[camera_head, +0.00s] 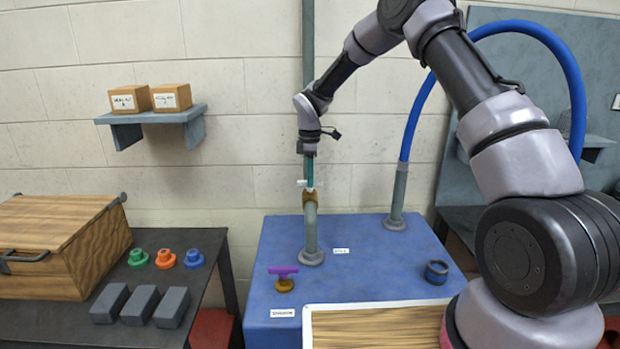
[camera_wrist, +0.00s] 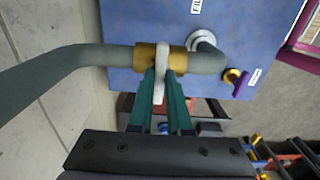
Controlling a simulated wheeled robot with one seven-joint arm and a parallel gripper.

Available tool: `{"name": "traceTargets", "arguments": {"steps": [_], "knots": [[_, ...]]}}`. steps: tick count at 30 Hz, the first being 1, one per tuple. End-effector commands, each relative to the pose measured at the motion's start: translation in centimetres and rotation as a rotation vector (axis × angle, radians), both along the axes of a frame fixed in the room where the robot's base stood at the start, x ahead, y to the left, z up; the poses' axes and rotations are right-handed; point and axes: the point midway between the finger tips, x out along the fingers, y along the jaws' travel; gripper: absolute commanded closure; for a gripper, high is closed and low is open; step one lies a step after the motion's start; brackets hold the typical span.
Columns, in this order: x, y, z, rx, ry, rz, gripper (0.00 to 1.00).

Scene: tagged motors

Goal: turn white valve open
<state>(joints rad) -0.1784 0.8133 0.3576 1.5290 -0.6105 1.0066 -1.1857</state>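In the wrist view the white handle (camera_wrist: 160,68) stands across the brass body (camera_wrist: 144,57), crosswise to the pipe. My gripper (camera_head: 309,180) points down at it from above. Its teal fingers (camera_wrist: 162,76) lie close on both sides of the handle and look shut on it. The fingers hide part of the handle, and contact is hard to judge.
A purple-handled valve (camera_head: 284,277) stands low on the blue bench (camera_head: 380,260). A grey post with a blue hose (camera_head: 408,125) rises to the right. A wooden box (camera_head: 60,245) and several small parts lie on the dark table at left. A wood-topped tray (camera_head: 375,328) is in front.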

Motion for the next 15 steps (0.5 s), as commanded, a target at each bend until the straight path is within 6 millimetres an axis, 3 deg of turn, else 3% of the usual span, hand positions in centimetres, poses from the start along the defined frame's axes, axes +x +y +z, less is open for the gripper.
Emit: {"name": "traceTargets", "arguments": {"steps": [15], "knots": [[0.01, 0.07, 0.09, 0.000, -0.001, -0.098, 1.00]]}}
